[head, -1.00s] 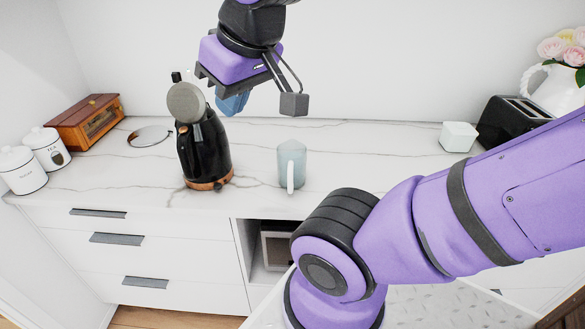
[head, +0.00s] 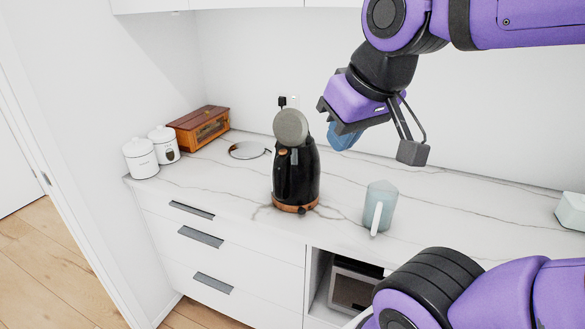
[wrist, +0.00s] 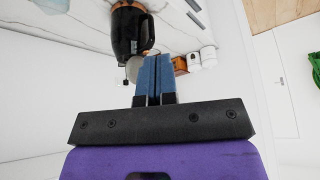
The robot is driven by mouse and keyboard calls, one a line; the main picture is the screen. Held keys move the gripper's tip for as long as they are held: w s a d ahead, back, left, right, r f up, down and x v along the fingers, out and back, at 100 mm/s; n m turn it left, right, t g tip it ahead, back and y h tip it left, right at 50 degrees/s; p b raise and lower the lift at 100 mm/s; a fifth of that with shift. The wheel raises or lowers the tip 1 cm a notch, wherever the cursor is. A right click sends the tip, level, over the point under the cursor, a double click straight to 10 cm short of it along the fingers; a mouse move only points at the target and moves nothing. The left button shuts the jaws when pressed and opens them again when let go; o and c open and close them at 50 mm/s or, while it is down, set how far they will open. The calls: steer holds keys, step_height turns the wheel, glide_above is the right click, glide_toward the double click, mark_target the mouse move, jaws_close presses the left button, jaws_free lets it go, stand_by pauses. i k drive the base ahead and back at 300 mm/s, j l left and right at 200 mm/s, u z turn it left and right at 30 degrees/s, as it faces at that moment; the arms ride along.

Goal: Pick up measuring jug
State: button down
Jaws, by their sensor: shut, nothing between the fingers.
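The measuring jug (head: 380,207) is a pale blue-green translucent jug standing upright on the white marble counter, right of the black kettle. Its white handle faces the front edge of the counter. My gripper (head: 342,137) is in the air above the counter, up and to the left of the jug and close to the kettle in the picture, not touching the jug. Its blue fingers (wrist: 154,75) are together and empty in the wrist view. The jug is not visible in the wrist view.
A black kettle (head: 296,175) with a copper base stands left of the jug. White canisters (head: 141,158), a wooden bread box (head: 199,129) and a round metallic disc (head: 248,150) are further left. A white block (head: 572,211) is at right. Counter around the jug is clear.

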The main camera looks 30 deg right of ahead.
mark_target(381, 197)
steer(key=k+l+z, duration=0.1)
steer(key=z, duration=0.3)
steer(key=k+l+z, duration=0.1)
steer(key=z, duration=0.25)
steer(key=l+z, duration=0.2)
steer(key=z, duration=0.2)
